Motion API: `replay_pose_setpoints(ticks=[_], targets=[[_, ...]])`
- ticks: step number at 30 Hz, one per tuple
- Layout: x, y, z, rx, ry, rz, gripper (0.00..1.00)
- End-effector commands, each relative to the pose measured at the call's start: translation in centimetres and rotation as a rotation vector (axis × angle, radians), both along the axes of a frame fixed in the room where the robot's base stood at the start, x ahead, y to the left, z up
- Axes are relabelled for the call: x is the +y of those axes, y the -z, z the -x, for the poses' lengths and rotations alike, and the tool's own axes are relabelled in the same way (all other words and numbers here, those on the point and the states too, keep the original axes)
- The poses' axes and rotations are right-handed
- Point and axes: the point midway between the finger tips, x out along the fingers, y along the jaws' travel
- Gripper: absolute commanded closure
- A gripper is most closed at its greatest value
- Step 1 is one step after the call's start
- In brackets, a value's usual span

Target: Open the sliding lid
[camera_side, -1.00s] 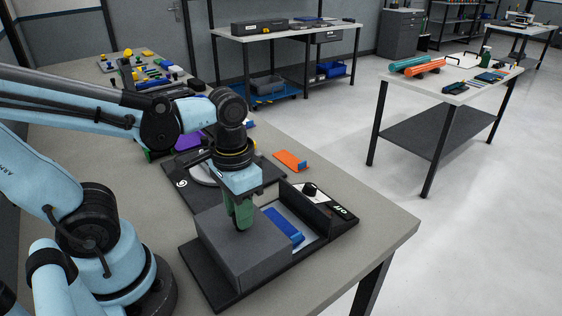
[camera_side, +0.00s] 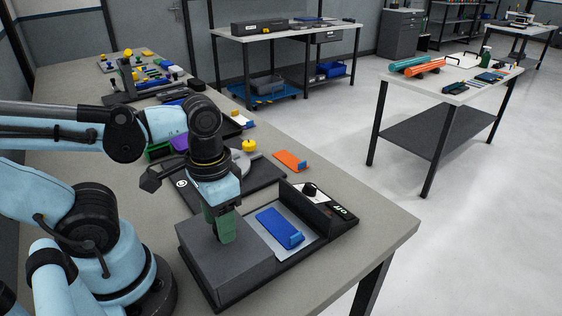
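The sliding lid (camera_side: 222,268) is a dark grey block-like cover on the left part of a black-framed device (camera_side: 285,262) near the front of the bench. To its right, a light plate with a blue piece (camera_side: 279,228) on it lies uncovered. My gripper (camera_side: 222,238) points down with green fingers at the lid's top, close to its right side. The fingers look close together, but their gap and any handle between them cannot be made out.
A dark unit with a yellow knob (camera_side: 249,146) is behind my gripper. The bench's right front corner is clear.

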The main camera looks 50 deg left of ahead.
Motion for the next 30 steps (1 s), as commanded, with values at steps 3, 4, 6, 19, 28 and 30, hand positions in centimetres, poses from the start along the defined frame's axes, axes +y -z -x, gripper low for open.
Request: replay_pose_setpoints(ticks=[3, 4, 6, 19, 28, 30], targets=[[0.0, 0.0, 0.0, 0.0, 0.0, 0.0, 0.45], [0.0, 0.0, 0.0, 0.0, 0.0, 0.0, 0.45], [0.0, 0.0, 0.0, 0.0, 0.0, -0.001, 0.45], [0.0, -2.3, 0.0, 0.0, 0.0, -0.001, 0.45], [0.0, -6.8, 0.0, 0.0, 0.0, -0.001, 0.45], [0.0, -7.9, 0.0, 0.0, 0.0, -0.001, 0.45]])
